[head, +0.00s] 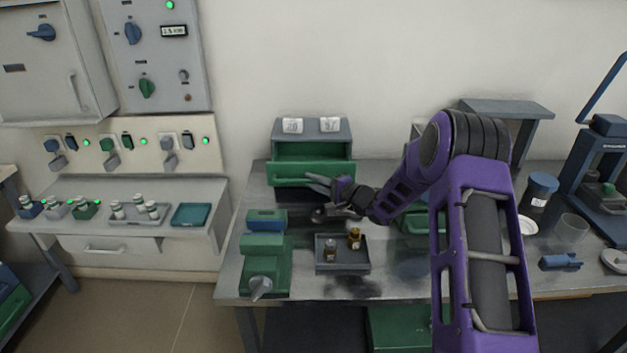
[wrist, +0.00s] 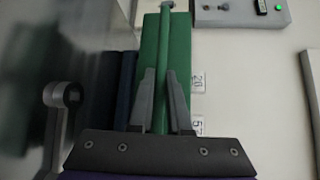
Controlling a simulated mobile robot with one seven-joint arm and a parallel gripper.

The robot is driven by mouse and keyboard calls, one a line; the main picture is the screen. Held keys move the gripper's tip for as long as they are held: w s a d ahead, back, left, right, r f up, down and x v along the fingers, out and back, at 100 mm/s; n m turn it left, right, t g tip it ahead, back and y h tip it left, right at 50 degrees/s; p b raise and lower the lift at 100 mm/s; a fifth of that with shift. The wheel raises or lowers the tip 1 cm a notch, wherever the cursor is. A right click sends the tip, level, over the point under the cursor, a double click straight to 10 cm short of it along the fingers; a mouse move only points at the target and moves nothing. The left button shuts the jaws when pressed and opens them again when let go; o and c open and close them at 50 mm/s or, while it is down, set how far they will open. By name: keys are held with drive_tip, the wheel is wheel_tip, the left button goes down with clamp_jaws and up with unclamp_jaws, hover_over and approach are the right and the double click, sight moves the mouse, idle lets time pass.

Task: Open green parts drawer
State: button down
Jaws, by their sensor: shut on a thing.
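The green parts drawer (head: 292,176) is in the grey cabinet with two number labels, at the back of the bench in the head view. Its front stands forward of the cabinet and its green inside shows, so it is at least partly open. My gripper (head: 312,182) reaches it from the right. In the wrist view the fingers of my gripper (wrist: 163,80) sit on both sides of a long green strip of the drawer (wrist: 165,40), shut on it. Whether the strip is a handle or the front's rim is unclear. The drawer's right front is partly hidden by the gripper.
A grey tray (head: 327,265) with two small jars lies in front of the drawer. A green vise-like device (head: 262,262) and a blue block (head: 266,218) stand to the left. Another green drawer (head: 412,224) is partly behind my arm. Bare bench shows around the tray.

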drive_tip(key=c, duration=1.2)
unclamp_jaws()
drive_tip(key=shift+o, duration=0.2)
drive_tip(key=p+v, duration=0.1)
drive_tip(key=v, duration=1.6)
drive_tip(key=shift+s+d, duration=0.15)
drive_tip(key=shift+d, duration=0.05)
